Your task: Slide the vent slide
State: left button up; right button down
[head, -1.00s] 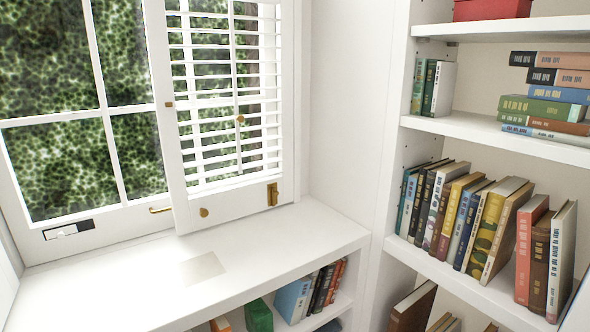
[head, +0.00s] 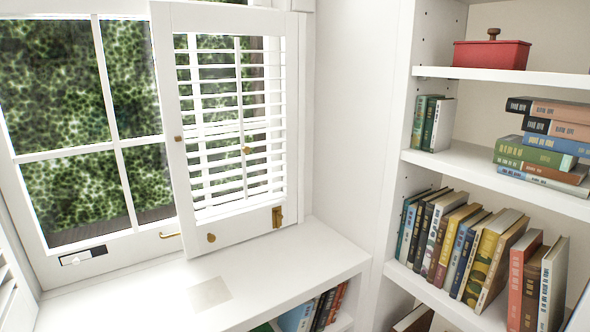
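The vent slide (head: 75,259) is a small white tab in a dark slot on the bottom rail of the window frame, at the lower left of the head view. The tab covers the left and middle of the slot, and a dark gap (head: 98,251) shows at the slot's right end. Neither of my grippers is in view, and nothing touches the slide.
A louvred shutter (head: 230,232) with brass knobs stands open in front of the window's right part. A brass handle (head: 170,235) sits right of the slot. The white sill (head: 130,302) below is mostly clear. Bookshelves (head: 470,165) fill the right side.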

aim_at(75, 259)
jog(key=k+j+u, duration=0.2)
jog(key=j, duration=0.45)
jog(key=k+j+u, duration=0.2)
jog(key=j, duration=0.5)
jog(key=j+u, duration=0.2)
jog(key=j, duration=0.5)
jog(key=l+u, duration=0.2)
jog(key=l, duration=0.3)
jog(key=k+l+u, duration=0.15)
jog(key=l, duration=0.35)
jog(key=l+u, duration=0.2)
jog(key=l, duration=0.35)
jog(key=l+z, duration=0.1)
jog(key=z, duration=0.4)
jog(key=k, duration=0.05)
